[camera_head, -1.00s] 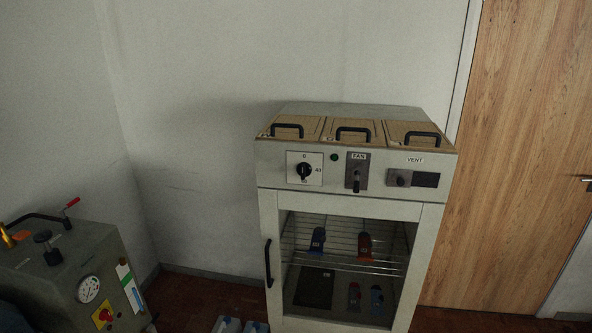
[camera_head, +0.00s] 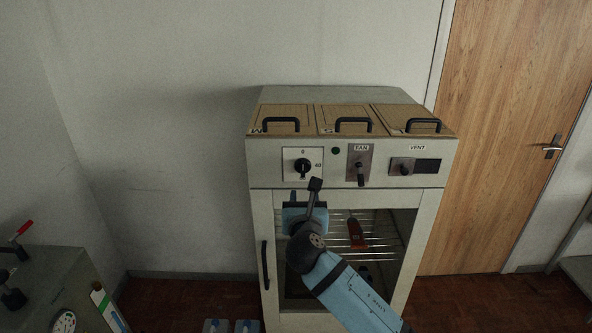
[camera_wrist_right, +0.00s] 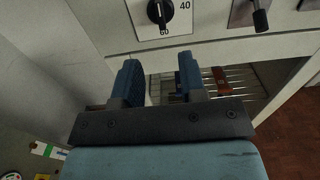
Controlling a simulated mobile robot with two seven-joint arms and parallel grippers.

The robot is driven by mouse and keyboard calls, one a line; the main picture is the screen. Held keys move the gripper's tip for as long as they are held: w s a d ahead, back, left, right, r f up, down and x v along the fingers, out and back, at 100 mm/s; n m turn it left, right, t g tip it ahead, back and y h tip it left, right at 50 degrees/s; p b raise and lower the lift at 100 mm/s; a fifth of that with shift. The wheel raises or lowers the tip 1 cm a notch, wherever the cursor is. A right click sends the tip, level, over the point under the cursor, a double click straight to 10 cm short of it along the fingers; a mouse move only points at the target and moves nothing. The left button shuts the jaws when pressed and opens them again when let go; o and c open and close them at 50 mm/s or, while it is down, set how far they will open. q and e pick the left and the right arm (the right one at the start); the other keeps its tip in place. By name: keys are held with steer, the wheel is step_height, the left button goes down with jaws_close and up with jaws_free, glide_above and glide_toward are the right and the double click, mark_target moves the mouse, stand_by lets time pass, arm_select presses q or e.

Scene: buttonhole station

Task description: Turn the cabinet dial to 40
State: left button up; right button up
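The dial (camera_head: 302,167) is a black knob on a white plate (camera_head: 291,174) at the left of the cabinet's front panel. In the right wrist view the dial (camera_wrist_right: 160,11) shows at the top, cut by the picture edge, with 40 to its right and 60 below. I cannot tell exactly where its pointer is set. My right gripper (camera_head: 304,206) is in front of the cabinet, below the dial. Its two blue fingers (camera_wrist_right: 159,76) are apart with nothing between them, and they do not touch the dial. My left gripper is out of view.
Right of the dial are the FAN lever (camera_head: 360,172) and the VENT knob (camera_head: 403,168). Black handles (camera_head: 354,124) stand on the cabinet's top lids. The glass door has a black handle (camera_head: 265,262). A grey machine (camera_head: 40,290) stands at lower left.

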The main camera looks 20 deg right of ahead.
mark_target(303, 170)
steer(key=p+x, duration=0.1)
steer(key=x, duration=1)
steer(key=shift+w+d+p, duration=0.1)
steer(key=shift+w+p, duration=0.05)
steer(key=shift+p, duration=0.2)
steer(key=shift+w+d, duration=0.15)
steer(key=shift+w, duration=0.45)
steer(key=shift+w+f, duration=0.1)
steer(key=shift+c, duration=0.4)
jaws_close()
